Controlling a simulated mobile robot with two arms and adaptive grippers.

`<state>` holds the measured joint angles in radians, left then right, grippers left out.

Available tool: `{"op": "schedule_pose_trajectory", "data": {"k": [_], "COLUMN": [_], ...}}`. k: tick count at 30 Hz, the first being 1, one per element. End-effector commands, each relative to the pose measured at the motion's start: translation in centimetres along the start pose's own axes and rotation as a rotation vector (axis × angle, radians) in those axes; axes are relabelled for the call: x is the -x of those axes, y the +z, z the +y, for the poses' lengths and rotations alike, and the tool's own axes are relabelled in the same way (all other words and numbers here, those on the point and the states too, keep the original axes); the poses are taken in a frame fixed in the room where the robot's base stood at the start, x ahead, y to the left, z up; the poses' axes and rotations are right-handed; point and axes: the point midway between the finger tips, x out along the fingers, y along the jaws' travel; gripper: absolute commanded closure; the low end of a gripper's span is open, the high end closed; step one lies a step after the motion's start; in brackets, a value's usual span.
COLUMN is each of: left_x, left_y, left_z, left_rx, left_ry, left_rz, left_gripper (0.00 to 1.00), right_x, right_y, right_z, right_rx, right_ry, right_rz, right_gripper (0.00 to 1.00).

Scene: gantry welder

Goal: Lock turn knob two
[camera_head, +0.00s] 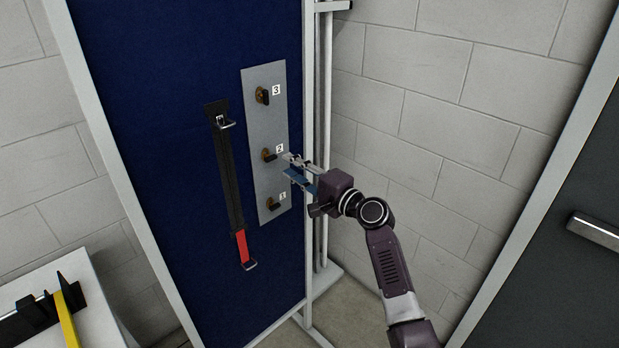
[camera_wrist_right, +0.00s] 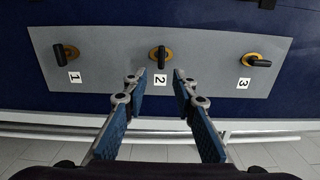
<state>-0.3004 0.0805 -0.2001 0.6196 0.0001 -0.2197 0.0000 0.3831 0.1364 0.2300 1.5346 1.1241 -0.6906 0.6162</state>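Knob two (camera_head: 269,155) is a dark turn handle on a brass base, in the middle of a grey plate (camera_head: 262,190) on a blue panel. In the right wrist view knob two (camera_wrist_right: 159,58) lies ahead of the fingers, its handle pointing down the picture toward label 2. Knob three (camera_head: 263,95) is above it and knob one (camera_head: 273,203) below. My right gripper (camera_head: 287,166) is open and empty, just right of knob two; its fingertips (camera_wrist_right: 160,75) are spread to either side of the handle's line, apparently short of it. My left gripper is not in view.
A black strap with a red end (camera_head: 232,185) hangs on the blue panel (camera_head: 170,120) left of the plate. White upright pipes (camera_head: 323,110) stand at the panel's right edge. A white table (camera_head: 75,290) with black and yellow items is at lower left.

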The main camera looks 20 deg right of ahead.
Motion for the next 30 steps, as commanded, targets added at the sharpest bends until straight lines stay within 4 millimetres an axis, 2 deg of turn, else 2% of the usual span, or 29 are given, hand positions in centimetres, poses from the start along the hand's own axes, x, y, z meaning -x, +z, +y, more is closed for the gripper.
{"op": "schedule_pose_trajectory", "data": {"k": [1, 6, 12, 30], "left_x": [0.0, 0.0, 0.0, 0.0], "left_y": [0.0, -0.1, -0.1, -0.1], "left_z": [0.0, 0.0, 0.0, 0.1], "left_rx": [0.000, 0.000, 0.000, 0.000], "left_ry": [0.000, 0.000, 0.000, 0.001], "left_rz": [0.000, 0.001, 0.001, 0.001], "left_gripper": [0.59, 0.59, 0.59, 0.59], "right_x": [1.1, 4.3, 6.5, 7.0], "right_y": [0.0, 0.0, -0.1, 0.0], "right_z": [0.2, 0.1, 0.1, 0.1], "right_rx": [0.002, 0.000, 0.000, -0.001], "right_ry": [0.002, 0.001, 0.002, 0.001], "right_rz": [0.001, 0.001, 0.000, 0.000], "right_gripper": [0.75, 0.75, 0.75, 0.75]}}
